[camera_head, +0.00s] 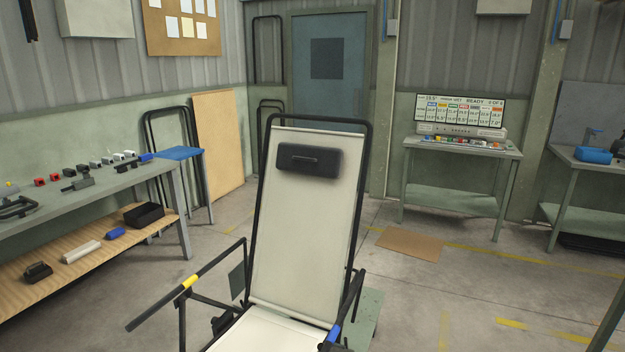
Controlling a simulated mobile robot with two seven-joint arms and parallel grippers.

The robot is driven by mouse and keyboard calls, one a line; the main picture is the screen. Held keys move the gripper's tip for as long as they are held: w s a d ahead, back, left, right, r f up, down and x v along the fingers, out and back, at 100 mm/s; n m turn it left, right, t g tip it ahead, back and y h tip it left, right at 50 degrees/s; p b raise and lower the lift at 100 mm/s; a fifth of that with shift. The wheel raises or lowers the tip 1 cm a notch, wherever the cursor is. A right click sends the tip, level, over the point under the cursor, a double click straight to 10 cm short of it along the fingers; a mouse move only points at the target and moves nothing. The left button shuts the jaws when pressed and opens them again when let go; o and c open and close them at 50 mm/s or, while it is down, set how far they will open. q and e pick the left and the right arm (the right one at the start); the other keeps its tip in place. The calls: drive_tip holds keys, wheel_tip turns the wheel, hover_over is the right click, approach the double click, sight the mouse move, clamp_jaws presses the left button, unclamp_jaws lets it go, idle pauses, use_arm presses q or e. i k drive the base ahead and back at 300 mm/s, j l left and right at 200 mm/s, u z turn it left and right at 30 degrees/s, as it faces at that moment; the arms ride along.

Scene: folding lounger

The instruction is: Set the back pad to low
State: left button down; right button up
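The folding lounger (303,225) stands in the middle of the head view with its cream backrest raised steeply in a dark tube frame. The back pad (309,161), a dark block with a handle on its front, sits near the top of the backrest, close below the upper rail. The seat (270,330) runs off the bottom edge. The left armrest bar (187,284) has a yellow band; the right one (347,305) has a blue band. Neither of my grippers shows.
A bench with small parts (75,198) stands at the left. A table (462,150) with a display board (460,109) stands at the back right, with another bench (590,182) at the far right. A brown mat (410,245) lies on the floor. Floor right of the lounger is mostly clear.

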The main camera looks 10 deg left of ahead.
sight(307, 159)
drive_tip(key=i+l+u, duration=0.1)
drive_tip(key=l, duration=0.45)
drive_tip(key=i+l+u, duration=0.15)
drive_tip(key=l, duration=0.45)
drive_tip(key=i+l+u, duration=0.1)
drive_tip(key=i+l, duration=0.15)
drive_tip(key=l, duration=0.3)
drive_tip(key=i+l+u, duration=0.3)
drive_tip(key=i+l, duration=0.15)
drive_tip(key=i+l+u, duration=0.15)
drive_tip(key=i+l, duration=0.15)
drive_tip(key=l, duration=0.25)
